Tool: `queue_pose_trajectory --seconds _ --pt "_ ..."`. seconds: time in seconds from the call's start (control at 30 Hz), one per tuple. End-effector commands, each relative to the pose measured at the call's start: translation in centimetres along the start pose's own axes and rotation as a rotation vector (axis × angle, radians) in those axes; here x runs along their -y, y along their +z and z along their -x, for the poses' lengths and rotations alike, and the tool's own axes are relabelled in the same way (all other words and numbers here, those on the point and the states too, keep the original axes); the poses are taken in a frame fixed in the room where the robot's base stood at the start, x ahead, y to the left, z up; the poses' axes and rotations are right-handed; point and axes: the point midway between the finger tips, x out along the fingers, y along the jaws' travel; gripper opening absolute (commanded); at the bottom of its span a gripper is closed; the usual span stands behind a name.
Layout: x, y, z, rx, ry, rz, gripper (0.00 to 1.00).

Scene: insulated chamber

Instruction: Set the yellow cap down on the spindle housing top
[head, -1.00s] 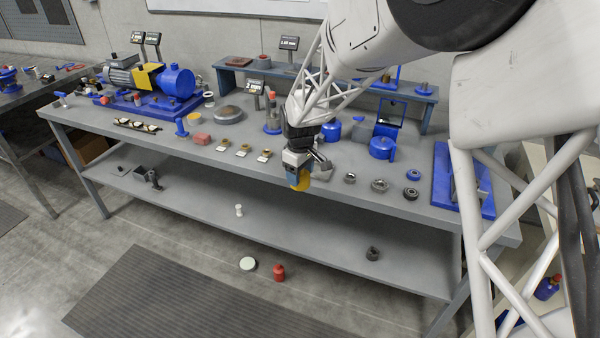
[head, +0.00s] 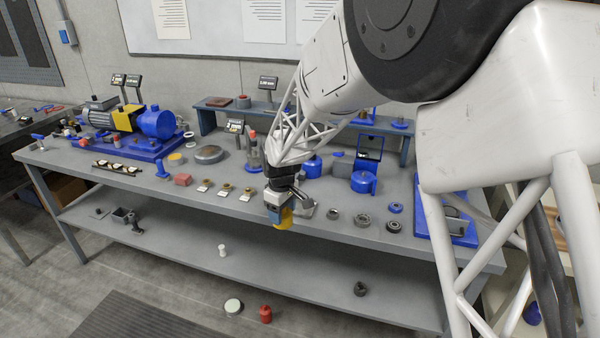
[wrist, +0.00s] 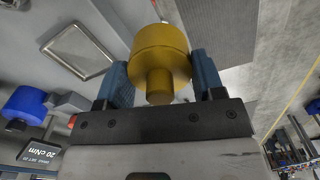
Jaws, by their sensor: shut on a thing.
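My gripper (head: 281,213) is shut on the yellow cap (head: 285,220) and holds it near the front edge of the bench, right of the small white cards. In the wrist view the yellow cap (wrist: 160,55) is a wide cylinder with a narrower stub, between the two blue fingers of my gripper (wrist: 162,75). Blue cylindrical housings (head: 363,182) (head: 312,167) stand on the bench to the right of and behind my gripper. I cannot tell for sure which part is the spindle housing. My gripper partly hides the cap in the head view.
Several metal rings (head: 362,219) lie on the bench (head: 245,220) to the right of my gripper. Small white cards with brass parts (head: 225,190) lie to the left. A blue motor and pump unit (head: 130,130) stands at the far left. A raised shelf (head: 225,113) runs behind.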

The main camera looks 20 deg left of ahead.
Motion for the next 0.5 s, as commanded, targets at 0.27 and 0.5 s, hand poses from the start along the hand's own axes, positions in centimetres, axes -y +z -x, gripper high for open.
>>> queue_pose_trajectory --seconds 0.27,0.5 --pt "-0.1 -0.1 0.1 0.000 0.000 0.000 0.39" --pt "-1.7 -1.0 0.7 -0.001 0.001 -0.002 0.39"
